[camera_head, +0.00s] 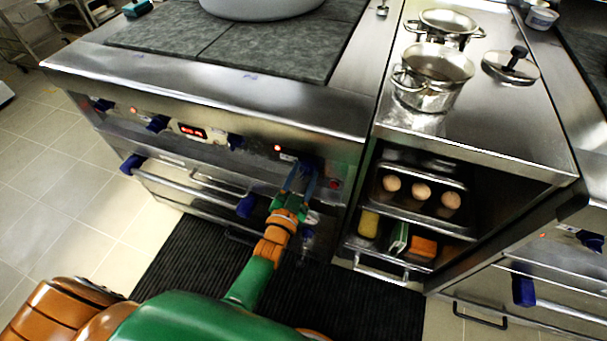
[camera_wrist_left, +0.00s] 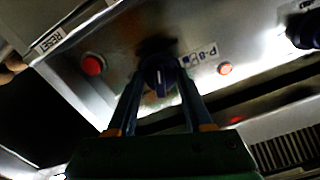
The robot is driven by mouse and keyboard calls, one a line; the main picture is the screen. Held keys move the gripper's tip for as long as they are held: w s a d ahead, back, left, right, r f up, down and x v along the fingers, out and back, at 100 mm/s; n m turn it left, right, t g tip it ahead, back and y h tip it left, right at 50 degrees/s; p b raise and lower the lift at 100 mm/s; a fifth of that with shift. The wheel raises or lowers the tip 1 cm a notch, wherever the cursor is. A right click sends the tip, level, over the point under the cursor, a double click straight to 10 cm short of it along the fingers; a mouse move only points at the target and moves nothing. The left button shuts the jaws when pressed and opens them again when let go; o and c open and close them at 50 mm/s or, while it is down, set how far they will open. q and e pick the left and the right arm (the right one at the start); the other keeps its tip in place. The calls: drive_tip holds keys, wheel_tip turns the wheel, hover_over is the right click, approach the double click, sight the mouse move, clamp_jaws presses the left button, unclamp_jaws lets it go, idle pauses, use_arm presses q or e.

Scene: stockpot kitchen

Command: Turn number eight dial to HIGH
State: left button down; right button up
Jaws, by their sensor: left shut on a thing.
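The number eight dial is a dark blue knob (camera_wrist_left: 158,77) on the stove's steel front panel, with a label beginning "P-8" beside it in the left wrist view. It also shows near the right end of the panel in the head view (camera_head: 309,163). My left gripper (camera_head: 301,178) reaches up to the panel and is shut on this dial. In the left wrist view, the fingers of my left gripper (camera_wrist_left: 160,90) stand on either side of the knob. The knob's pointer faces roughly along the fingers; its scale marks are not readable. My right gripper is not in view.
Other blue knobs (camera_head: 157,123) and a red display (camera_head: 193,131) sit left along the panel. A red button (camera_wrist_left: 93,64) by a "RESET" label is near the dial. Oven handles (camera_head: 185,186) stick out below. A counter with steel pots (camera_head: 428,97) stands at right.

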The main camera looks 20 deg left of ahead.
use_arm(q)
drive_tip(key=shift+m, duration=2)
drive_tip(key=shift+c, duration=1.5)
unclamp_jaws()
drive_tip(key=s+p, duration=0.1)
drive_tip(key=s, duration=0.6)
drive_tip(key=shift+a, duration=0.1)
